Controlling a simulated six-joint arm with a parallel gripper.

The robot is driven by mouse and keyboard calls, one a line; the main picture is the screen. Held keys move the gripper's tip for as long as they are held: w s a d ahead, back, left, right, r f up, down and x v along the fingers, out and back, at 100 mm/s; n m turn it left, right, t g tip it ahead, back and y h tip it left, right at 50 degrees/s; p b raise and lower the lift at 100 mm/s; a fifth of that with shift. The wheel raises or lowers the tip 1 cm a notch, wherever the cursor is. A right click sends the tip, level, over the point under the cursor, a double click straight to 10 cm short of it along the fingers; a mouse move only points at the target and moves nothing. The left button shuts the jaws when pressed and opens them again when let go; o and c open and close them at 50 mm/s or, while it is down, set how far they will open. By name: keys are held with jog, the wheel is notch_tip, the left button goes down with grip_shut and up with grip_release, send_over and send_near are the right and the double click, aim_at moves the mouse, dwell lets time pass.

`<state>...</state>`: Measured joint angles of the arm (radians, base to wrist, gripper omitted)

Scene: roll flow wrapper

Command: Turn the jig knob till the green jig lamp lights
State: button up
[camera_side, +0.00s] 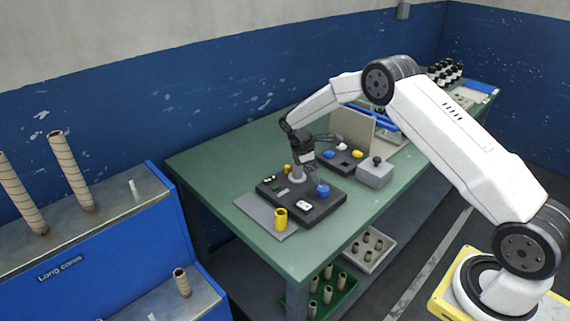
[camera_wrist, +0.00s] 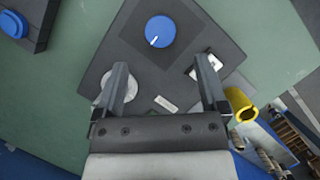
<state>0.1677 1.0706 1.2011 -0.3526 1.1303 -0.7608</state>
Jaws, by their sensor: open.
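The dark jig box (camera_side: 325,208) lies on the green bench. Its round blue knob (camera_side: 322,189) stands on top; in the wrist view the knob (camera_wrist: 162,29) has a white pointer mark toward its lower left edge. My gripper (camera_wrist: 162,70) is open and empty, with its fingers spread to either side below the knob, not around it. In the side view my gripper (camera_side: 304,163) hangs over the box, left of the knob. A silver disc (camera_wrist: 131,88) is partly hidden by the left finger. I cannot make out a lit green lamp.
A white switch-like part (camera_side: 304,204) and a small pale label (camera_wrist: 165,103) are on the box. A second dark board (camera_side: 345,164) and a grey box (camera_side: 375,174) stand behind. The bench's left side is clear.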

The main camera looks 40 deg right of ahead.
aim_at(323, 188)
jog(key=shift+x, duration=3.45)
grip_shut()
jog(key=shift+m, duration=0.3)
jog(key=m+y, duration=0.1)
jog(key=m, duration=0.1)
jog(key=m+g+y, duration=0.1)
jog(key=m, duration=0.2)
jog(key=shift+m, duration=0.3)
jog(key=m+y, duration=0.2)
jog(key=m, duration=0.3)
jog(key=shift+d+m, duration=0.15)
jog(key=shift+m, duration=0.15)
